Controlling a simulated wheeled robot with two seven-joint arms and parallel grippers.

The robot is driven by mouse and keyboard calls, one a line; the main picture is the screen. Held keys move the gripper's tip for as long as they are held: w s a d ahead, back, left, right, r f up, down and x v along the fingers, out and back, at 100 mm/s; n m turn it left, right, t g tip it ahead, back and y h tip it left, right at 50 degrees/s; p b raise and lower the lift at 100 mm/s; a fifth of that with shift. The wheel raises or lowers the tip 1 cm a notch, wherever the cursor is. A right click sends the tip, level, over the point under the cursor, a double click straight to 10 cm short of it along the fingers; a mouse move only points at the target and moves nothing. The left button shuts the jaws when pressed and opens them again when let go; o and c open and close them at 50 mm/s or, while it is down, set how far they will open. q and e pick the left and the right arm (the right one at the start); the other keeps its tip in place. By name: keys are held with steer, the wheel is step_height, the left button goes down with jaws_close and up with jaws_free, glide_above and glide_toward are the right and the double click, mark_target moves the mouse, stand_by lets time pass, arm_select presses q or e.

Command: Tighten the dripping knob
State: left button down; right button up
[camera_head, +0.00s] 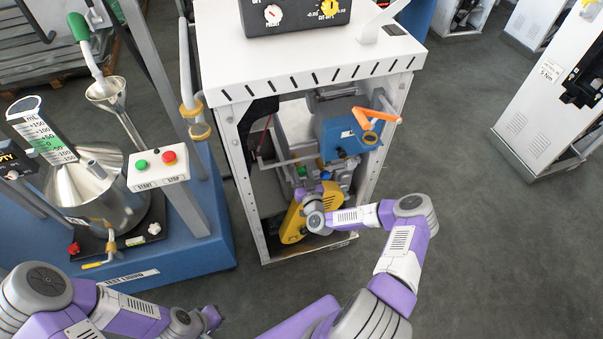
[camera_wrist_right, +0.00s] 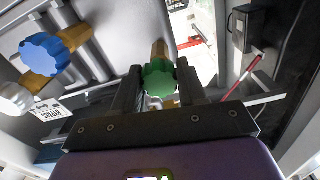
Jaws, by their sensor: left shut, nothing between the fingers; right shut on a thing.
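A green knob (camera_wrist_right: 159,76) on a brass fitting sits between the two dark fingers of my right gripper (camera_wrist_right: 158,88), which is shut on it. A blue knob (camera_wrist_right: 45,55) on another brass fitting is at the upper left of the right wrist view, apart from the fingers. A pale knob (camera_wrist_right: 14,98) is partly cut off at the left edge. In the head view my right arm reaches into the open dispenser cabinet (camera_head: 239,165); its fingers are hard to make out there. My left gripper (camera_head: 210,318) is low at the left, shut and empty, away from the cabinet. I see no drip.
The cabinet holds a blue unit with an orange lever (camera_head: 372,117) and a yellow part (camera_head: 295,225). A blue stand with a steel funnel vessel (camera_head: 95,195) and start/stop box (camera_head: 158,169) is at the left. Bare floor lies right of the cabinet.

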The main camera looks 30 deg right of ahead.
steer(key=shift+m, duration=0.3)
steer(key=shift+m+b, duration=0.95)
steer(key=shift+m, duration=1.65)
steer(key=o, duration=1.1)
steer(key=shift+c, duration=0.2)
steer(key=p+v, duration=0.1)
steer(key=v, duration=0.6)
steer(key=shift+s+p, duration=0.3)
steer(key=shift+a, duration=0.1)
